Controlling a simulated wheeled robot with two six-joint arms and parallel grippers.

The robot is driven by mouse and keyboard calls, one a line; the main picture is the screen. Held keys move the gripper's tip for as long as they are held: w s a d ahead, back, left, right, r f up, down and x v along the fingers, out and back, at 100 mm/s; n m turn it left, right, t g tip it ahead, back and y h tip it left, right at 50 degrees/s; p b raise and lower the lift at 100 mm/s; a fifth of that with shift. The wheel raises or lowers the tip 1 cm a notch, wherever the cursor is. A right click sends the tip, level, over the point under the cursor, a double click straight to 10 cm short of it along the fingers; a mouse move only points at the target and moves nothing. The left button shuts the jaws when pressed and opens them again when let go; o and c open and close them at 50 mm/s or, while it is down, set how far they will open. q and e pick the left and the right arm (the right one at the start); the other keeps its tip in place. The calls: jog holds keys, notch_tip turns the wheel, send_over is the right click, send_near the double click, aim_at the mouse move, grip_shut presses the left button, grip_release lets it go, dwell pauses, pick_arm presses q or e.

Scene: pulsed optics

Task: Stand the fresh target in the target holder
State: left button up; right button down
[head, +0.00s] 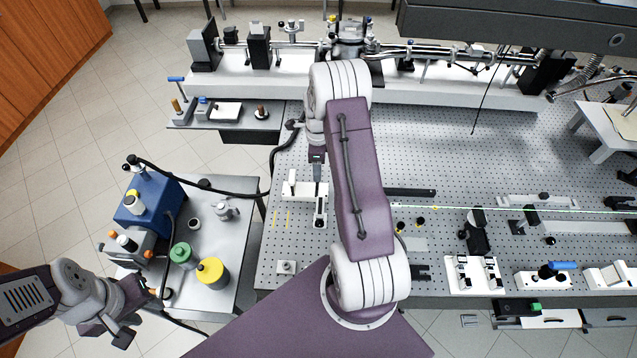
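I cannot tell for sure which piece is the fresh target. My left gripper (142,317) is at the lower left, over the floor beside the grey cart, with its fingers apart and nothing seen between them. My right arm folds over the middle of the perforated table. Its gripper (318,172) points down by a white plate (297,189) and a small pale post mount (320,212); its fingers are seen edge-on, and any held piece is hidden. A black mount with a round head (475,232) stands at the green beam line; I cannot tell whether it is the target holder.
The cart (222,262) carries a blue box (150,207), a green-capped jar (181,254) and a yellow-capped jar (211,271). A long rail with optics (440,55) spans the back. White trays (472,274) line the front right edge. The table right of my arm has clear patches.

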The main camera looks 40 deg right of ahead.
jog(key=s+a+r, duration=0.4)
jog(key=s+r, duration=0.2)
jog(key=s, duration=0.1)
jog(key=shift+s+a+r+b, duration=0.15)
jog(key=shift+a+r+b, duration=0.1)
jog(key=shift+b, duration=0.1)
notch_tip(320, 180, down, 6)
jog(key=b, duration=0.4)
jog(key=shift+s+a+r, duration=0.1)
jog(key=shift+r, duration=0.1)
jog(key=shift+f+b, duration=0.6)
jog(key=shift+f, duration=0.15)
jog(key=shift+f+b, duration=0.45)
jog(key=shift+f, duration=0.2)
